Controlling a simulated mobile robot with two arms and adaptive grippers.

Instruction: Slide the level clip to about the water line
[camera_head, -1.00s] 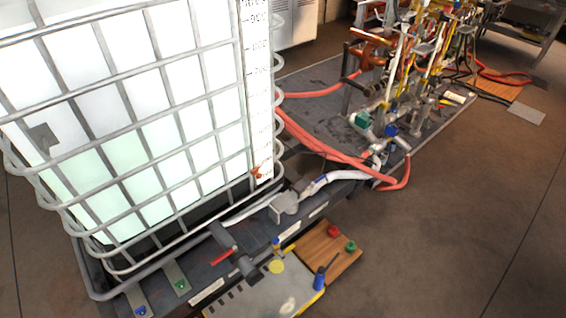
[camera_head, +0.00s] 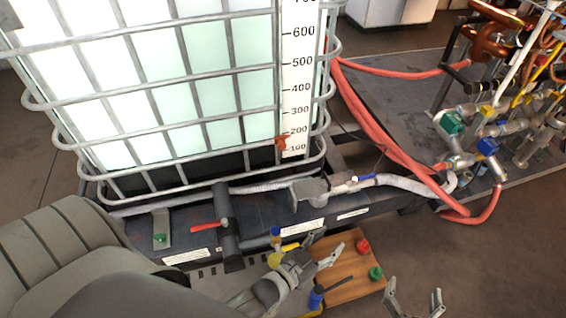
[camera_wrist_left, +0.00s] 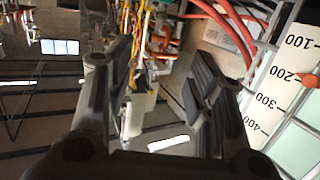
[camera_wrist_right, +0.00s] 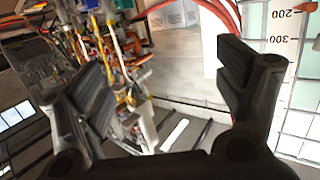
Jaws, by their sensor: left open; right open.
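The level clip (camera_head: 282,143) is a small orange-red piece on the white level scale (camera_head: 297,85) at the tank's right front edge, between the 100 and 200 marks. The clip also shows at the right edge of the left wrist view (camera_wrist_left: 309,80). The caged tank (camera_head: 160,105) looks pale green inside; I cannot place its water line surely in the head view. My left gripper (camera_head: 322,248) is open and empty, below and right of the clip. My right gripper (camera_head: 413,292) is open and empty, lower right. Neither touches the clip.
Grey cage bars surround the tank beside the scale. A valve with a red handle (camera_head: 208,227) and a white hose (camera_head: 400,183) lie below. A wooden board (camera_head: 345,283) carries red and green knobs. Red hoses (camera_head: 385,140) and pipework stand right. The floor at lower right is clear.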

